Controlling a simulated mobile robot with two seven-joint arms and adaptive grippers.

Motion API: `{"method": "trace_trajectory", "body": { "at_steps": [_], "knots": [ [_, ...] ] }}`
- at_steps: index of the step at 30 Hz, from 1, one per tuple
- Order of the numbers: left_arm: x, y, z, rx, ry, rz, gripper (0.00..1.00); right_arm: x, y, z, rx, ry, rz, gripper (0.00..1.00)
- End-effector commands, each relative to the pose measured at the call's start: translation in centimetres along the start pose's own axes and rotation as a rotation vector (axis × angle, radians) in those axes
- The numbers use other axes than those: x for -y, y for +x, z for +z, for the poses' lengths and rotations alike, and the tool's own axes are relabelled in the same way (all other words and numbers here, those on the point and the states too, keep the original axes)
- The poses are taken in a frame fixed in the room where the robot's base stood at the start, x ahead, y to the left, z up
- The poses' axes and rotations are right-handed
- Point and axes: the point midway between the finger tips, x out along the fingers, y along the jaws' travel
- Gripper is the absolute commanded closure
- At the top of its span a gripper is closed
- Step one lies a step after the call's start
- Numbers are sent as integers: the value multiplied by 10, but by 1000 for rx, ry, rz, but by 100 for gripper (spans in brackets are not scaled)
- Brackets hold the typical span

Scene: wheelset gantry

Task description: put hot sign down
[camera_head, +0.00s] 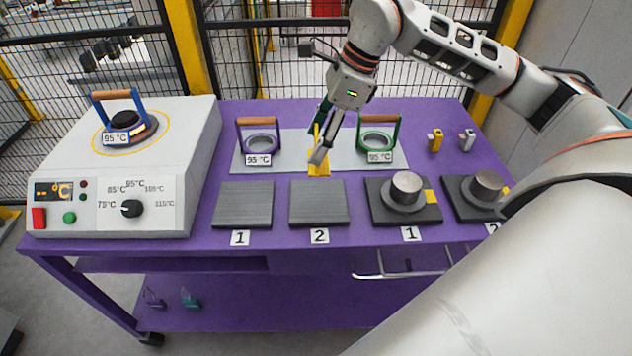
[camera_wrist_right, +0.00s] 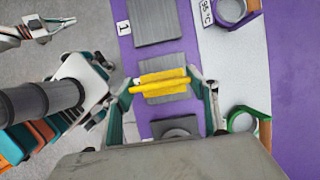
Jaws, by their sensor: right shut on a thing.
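The yellow hot sign (camera_head: 318,168) is in my right gripper (camera_head: 322,142), above or at the back edge of the dark plate labelled 2 (camera_head: 319,205). In the right wrist view the sign (camera_wrist_right: 163,78) lies across the gap between the two fingers, over the same plate (camera_wrist_right: 160,97). I cannot tell whether its lower edge touches the surface. My left gripper (camera_wrist_right: 42,27) shows only in the right wrist view, at the upper left, away from the table, with its fingers apart.
A dark plate labelled 1 (camera_head: 243,205) lies to the left. A purple-framed ring (camera_head: 260,143) and a green-framed ring (camera_head: 376,142) stand on the grey mat (camera_head: 290,163). Cylinder blocks (camera_head: 406,190) are to the right. The heater (camera_head: 150,150) carries a blue-framed ring (camera_head: 125,125).

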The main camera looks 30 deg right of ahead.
Motion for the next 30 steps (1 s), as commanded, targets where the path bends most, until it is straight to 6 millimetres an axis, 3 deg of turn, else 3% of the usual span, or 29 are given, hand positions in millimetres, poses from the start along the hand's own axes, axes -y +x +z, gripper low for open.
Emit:
{"method": "trace_trajectory", "body": {
  "at_steps": [3, 9, 17, 24, 30],
  "knots": [
    [-1, 2, 4, 3, -1, 1, 100, -1, 29, -13, -3, 1, 4, 63],
    [-2, 3, 7, 6, -1, 2, 100, 0, 62, -26, -1, 1, 1, 63],
    [-2, 3, 9, 7, -1, 2, 100, 0, 78, -32, 0, 1, 0, 63],
    [-2, 4, 11, 9, -1, 2, 100, 0, 106, -44, -1, 2, 0, 63],
    [-2, 4, 11, 9, 0, 2, 100, 1, 107, -44, 1, 0, -2, 63]
  ]
}}
